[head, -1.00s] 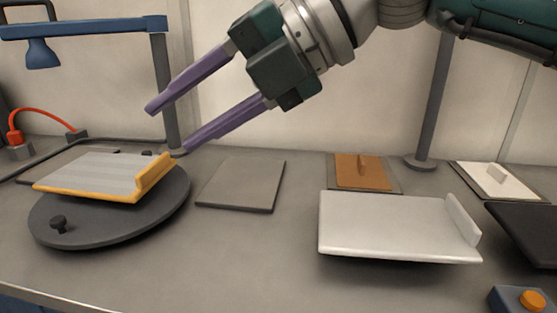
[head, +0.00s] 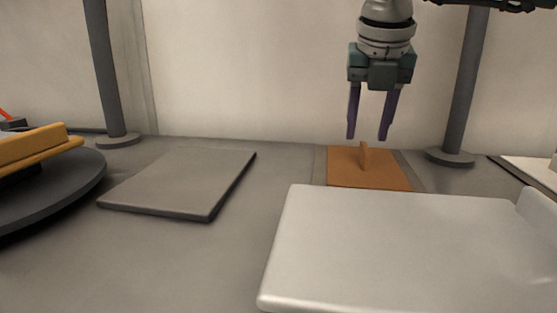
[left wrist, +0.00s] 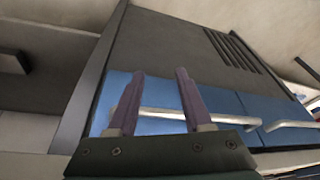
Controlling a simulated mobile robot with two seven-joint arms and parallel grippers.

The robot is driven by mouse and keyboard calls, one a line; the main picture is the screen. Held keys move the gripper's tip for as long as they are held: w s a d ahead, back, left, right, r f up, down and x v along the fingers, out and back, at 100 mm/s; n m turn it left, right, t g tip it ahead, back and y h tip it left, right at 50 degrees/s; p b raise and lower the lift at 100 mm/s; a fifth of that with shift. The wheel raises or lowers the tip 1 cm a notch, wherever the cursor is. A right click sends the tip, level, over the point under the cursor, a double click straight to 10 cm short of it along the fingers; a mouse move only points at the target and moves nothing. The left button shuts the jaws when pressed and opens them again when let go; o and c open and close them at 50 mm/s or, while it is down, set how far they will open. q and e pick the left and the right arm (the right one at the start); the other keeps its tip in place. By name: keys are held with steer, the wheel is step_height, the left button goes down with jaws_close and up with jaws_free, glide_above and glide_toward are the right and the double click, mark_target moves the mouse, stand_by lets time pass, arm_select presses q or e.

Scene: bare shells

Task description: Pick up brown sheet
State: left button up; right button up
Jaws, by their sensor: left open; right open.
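The brown sheet (head: 375,178) lies flat on a grey pad at the back of the bench in the head view, with a small upright brown tab (head: 365,155) on it. My right gripper (head: 369,138) points down just above the tab, its purple fingers open and apart, one on either side of the tab in the picture. It holds nothing. My left gripper (left wrist: 158,98) shows in the left wrist view, open and empty, in front of blue drawers. The sheet does not show in that view.
A large white tray (head: 400,245) stands in front of the brown sheet. A bare grey pad (head: 180,180) lies to the left. A dark turntable (head: 75,190) bearing a yellow-edged piece (head: 35,147) is at far left. A grey post (head: 467,90) rises right of the sheet.

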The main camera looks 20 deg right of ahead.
mark_target(366, 148)
steer(key=x, duration=0.4)
steer(key=shift+w+d+f+b, duration=0.15)
steer(key=shift+d+f+b, duration=0.15)
steer(key=shift+d, duration=0.1)
steer(key=shift+r, duration=0.1)
jaws_close()
